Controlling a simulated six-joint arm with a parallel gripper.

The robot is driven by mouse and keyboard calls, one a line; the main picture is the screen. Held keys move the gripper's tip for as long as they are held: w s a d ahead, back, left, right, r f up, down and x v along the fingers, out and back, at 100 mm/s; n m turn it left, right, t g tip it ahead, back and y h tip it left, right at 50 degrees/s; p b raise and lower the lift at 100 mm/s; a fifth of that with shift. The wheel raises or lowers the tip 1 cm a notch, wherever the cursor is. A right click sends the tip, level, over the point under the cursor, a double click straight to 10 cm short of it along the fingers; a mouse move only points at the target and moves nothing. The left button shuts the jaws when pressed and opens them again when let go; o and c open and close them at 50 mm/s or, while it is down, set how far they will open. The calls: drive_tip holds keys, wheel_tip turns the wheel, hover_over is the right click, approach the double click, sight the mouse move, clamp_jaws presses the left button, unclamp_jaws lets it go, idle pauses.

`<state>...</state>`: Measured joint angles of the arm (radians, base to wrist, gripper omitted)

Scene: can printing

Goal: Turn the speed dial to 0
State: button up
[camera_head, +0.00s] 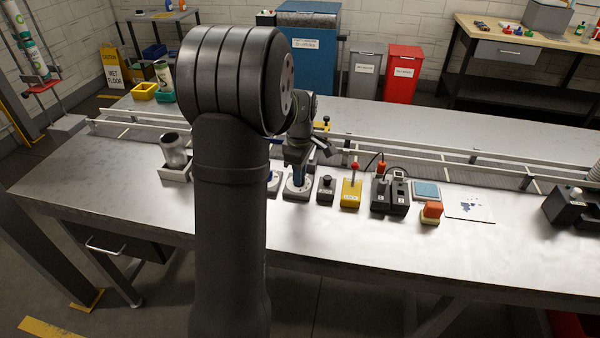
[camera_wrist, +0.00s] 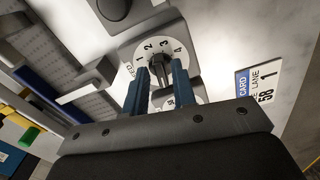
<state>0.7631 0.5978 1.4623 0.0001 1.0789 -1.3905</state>
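The speed dial (camera_wrist: 162,66) has a dark knob on a round white face with the numbers 1, 2, 3 and 4 showing. The lower face is partly hidden by my gripper, and I cannot tell which number the knob points to. My gripper (camera_wrist: 160,76) has its two blue fingers on either side of the knob. They are very close to it, but I cannot tell whether they press on it. In the head view my gripper (camera_head: 298,180) points down over the dial's pale base (camera_head: 298,192), and the knob is hidden there.
Right of the dial stand a black button box (camera_head: 326,188), a yellow box with a red-topped lever (camera_head: 351,193), dark switch boxes (camera_head: 390,195) and an orange-and-yellow block (camera_head: 432,212). A metal can (camera_head: 174,150) in a holder stands left. The front tabletop (camera_head: 400,255) is clear.

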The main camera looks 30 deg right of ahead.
drive_tip(key=shift+o, duration=0.5)
wheel_tip(320, 180, up, 17)
drive_tip(key=shift+r, duration=0.15)
idle(0.5)
wheel_tip(320, 180, down, 18)
drive_tip(key=shift+r, duration=0.25)
idle(0.4)
